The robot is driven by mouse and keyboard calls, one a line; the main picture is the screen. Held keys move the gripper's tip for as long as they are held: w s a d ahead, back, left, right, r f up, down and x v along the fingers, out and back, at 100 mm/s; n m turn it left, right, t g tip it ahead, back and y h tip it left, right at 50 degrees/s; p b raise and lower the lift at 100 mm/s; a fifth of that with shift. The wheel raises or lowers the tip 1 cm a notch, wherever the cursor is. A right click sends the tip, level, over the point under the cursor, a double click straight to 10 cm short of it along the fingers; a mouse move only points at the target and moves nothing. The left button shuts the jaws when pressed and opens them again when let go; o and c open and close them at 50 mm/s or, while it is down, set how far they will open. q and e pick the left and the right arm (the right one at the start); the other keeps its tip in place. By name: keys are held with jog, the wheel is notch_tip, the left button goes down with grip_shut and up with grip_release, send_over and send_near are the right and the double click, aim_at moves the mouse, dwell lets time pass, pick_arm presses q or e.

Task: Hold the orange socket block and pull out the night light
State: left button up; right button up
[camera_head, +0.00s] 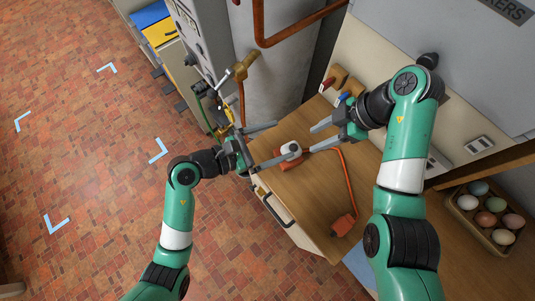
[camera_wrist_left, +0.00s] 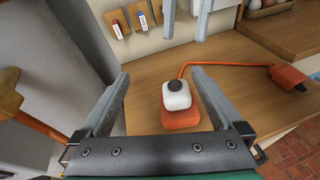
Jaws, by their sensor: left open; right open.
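The orange socket block (camera_head: 286,163) lies on the wooden worktop, with the white night light (camera_head: 291,149) upright on top of it. In the left wrist view the night light (camera_wrist_left: 177,95) shows a dark round top and sits on the block (camera_wrist_left: 181,119). My left gripper (camera_head: 290,139) is open; in its wrist view the fingers (camera_wrist_left: 161,76) spread to either side of the block and light, holding nothing. In the head view one left finger passes close to the light. My right gripper (camera_head: 313,138) is open and empty, just behind and right of the light.
An orange cord (camera_head: 349,180) runs from the block to an orange plug (camera_head: 343,225) near the worktop front. An egg tray (camera_head: 466,204) is at right. A grey tank (camera_head: 280,75) stands at the back left.

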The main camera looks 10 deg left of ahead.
aim_at(299, 151)
pick_arm(q)
jog(key=shift+n+g+y, duration=0.5)
jog(key=shift+n+g, duration=0.1)
jog(key=shift+n, duration=0.1)
jog(key=s+f, duration=0.1)
jog(key=f, duration=0.1)
jog(key=s+a+f, duration=0.1)
jog(key=f, duration=0.2)
jog(key=s+f, duration=0.1)
jog(key=f, duration=0.1)
jog(key=shift+s+a+f, duration=0.15)
jog(key=shift+s+f, duration=0.05)
jog(key=shift+w+r, duration=0.1)
jog(key=x, duration=1.1)
jog(key=shift+w+d, duration=0.2)
